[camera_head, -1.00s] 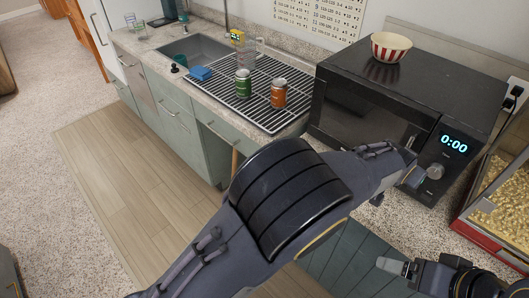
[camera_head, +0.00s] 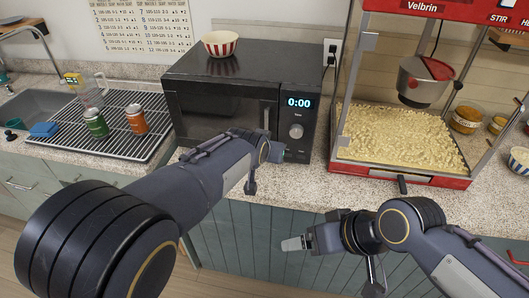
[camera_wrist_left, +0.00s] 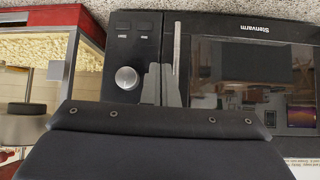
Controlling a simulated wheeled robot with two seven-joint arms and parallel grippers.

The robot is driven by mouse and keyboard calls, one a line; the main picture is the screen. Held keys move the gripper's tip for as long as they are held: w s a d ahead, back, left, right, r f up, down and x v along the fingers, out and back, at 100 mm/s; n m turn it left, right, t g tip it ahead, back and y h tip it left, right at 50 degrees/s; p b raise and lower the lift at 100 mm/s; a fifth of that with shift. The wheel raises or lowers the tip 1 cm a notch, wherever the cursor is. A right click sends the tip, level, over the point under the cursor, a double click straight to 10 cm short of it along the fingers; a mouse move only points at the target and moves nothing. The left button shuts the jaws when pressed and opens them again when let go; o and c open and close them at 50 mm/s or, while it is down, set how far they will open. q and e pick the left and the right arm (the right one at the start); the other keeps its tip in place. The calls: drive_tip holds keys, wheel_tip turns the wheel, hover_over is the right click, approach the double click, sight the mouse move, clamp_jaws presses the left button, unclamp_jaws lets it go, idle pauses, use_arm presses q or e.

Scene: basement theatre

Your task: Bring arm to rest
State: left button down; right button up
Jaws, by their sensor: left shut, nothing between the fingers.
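My left arm (camera_head: 190,185) reaches in from the left across the front of the black microwave (camera_head: 228,75). The left gripper (camera_head: 274,150) is at the microwave's front right, just below and left of the knob, partly hidden by its wrist. In the left wrist view the left gripper (camera_wrist_left: 161,82) shows its fingers together and empty, in front of the microwave between the knob (camera_wrist_left: 126,78) and the door handle (camera_wrist_left: 177,50). I cannot tell if they touch it. My right gripper (camera_head: 297,243) hangs in front of the teal cabinets; its jaw opening is unclear.
A red popcorn machine (camera_head: 400,175) stands right of the microwave. A striped bowl (camera_head: 220,44) sits on the microwave. The counter edge is close below both forearms.

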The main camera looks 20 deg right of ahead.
use_arm(q)
drive_tip(key=b+v, duration=0.1)
drive_tip(key=v, duration=0.6)
drive_tip(key=s+a+n+g, duration=0.25)
drive_tip(key=a+n, duration=0.25)
drive_tip(key=a, duration=2)
drive_tip(key=s+a+f+n+y, duration=0.1)
drive_tip(key=s+a+f+n, duration=0.1)
drive_tip(key=s+a, duration=0.5)
drive_tip(key=s+a+f+n+y, duration=0.1)
drive_tip(key=s+a+f, duration=0.3)
drive_tip(key=s, duration=0.9)
drive_tip(key=a+n, duration=0.1)
drive_tip(key=a, duration=0.2)
drive_tip(key=shift+s+a, duration=0.2)
drive_tip(key=shift+s, duration=0.2)
drive_tip(key=shift+f+t, duration=0.1)
drive_tip(key=shift+t, duration=0.15)
